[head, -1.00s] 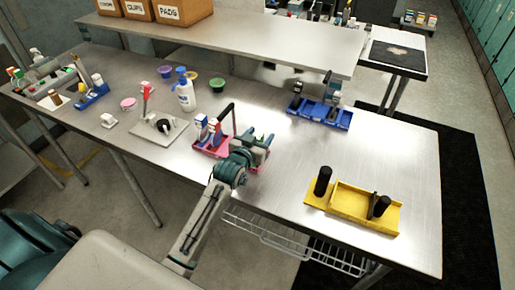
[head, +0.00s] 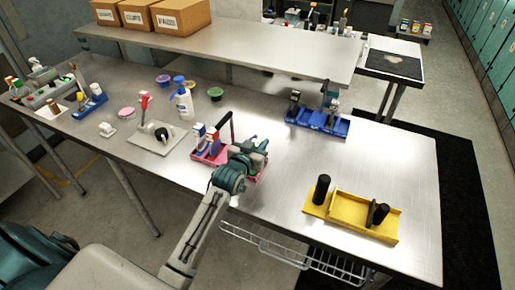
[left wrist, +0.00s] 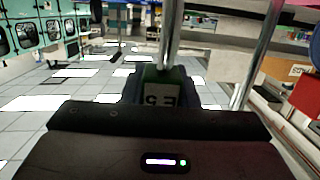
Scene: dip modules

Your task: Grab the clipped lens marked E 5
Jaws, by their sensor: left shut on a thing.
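The left wrist view shows a dark piece with a pale label (left wrist: 160,95) marked E 5, upside down, directly in front of the gripper body. This is the clipped lens, and my left gripper (head: 250,155) is shut on it. In the head view the gripper is over the right part of a pink tray (head: 203,158) on the metal table. The gripper covers the lens there, and I cannot tell whether the lens is clear of the tray. My right gripper is not in view.
Small boxes and a dark upright post stand in the pink tray beside my gripper. A yellow tray (head: 350,228) with black cylinders is at the right, a blue rack (head: 318,124) behind. A white bottle (head: 183,104) stands to the left. The table's right part is mostly clear.

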